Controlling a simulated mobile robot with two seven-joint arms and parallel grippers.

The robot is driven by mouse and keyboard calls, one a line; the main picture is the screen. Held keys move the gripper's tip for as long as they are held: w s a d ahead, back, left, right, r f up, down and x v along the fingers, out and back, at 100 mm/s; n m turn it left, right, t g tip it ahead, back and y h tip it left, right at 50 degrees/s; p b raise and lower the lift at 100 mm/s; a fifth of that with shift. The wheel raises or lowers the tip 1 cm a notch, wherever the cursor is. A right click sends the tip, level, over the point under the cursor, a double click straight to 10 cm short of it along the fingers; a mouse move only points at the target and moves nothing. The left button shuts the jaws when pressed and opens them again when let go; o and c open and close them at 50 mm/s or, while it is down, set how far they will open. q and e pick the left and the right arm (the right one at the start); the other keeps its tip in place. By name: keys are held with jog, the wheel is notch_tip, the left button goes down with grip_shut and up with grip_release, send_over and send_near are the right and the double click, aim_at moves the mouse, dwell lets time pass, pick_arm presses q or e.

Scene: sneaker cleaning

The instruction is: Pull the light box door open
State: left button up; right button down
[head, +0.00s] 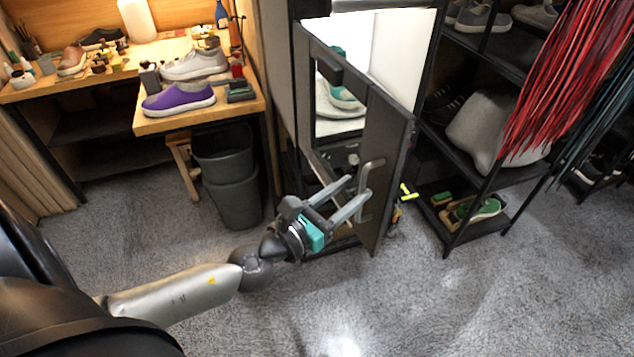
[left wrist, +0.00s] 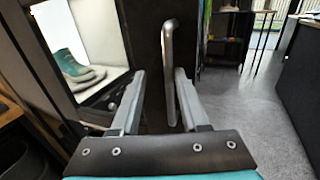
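The light box (head: 388,45) has a bright white interior. Its dark door (head: 385,135) stands partly open, swung out toward me. A grey bar handle (head: 369,190) is on the door; the handle also shows in the left wrist view (left wrist: 168,65). My left gripper (head: 357,192) is at the handle with its fingers spread. In the left wrist view the handle runs between the two fingers (left wrist: 162,78), closer to the right finger; I cannot tell whether it touches. A teal and white shoe (left wrist: 72,68) is inside the box. My right gripper is not in view.
A workbench (head: 150,122) with shoes, including a purple one (head: 179,100), stands at the left, with a dark bin (head: 232,190) below. A shelf rack (head: 480,155) with shoes and hanging red laces (head: 550,80) is at the right. The grey carpet (head: 420,310) in front is clear.

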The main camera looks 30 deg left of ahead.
pick_arm(q)
jog(key=b+v, duration=0.4)
jog(key=v, duration=1)
jog(key=shift+s+b, duration=0.35)
jog(key=shift+r, duration=0.1)
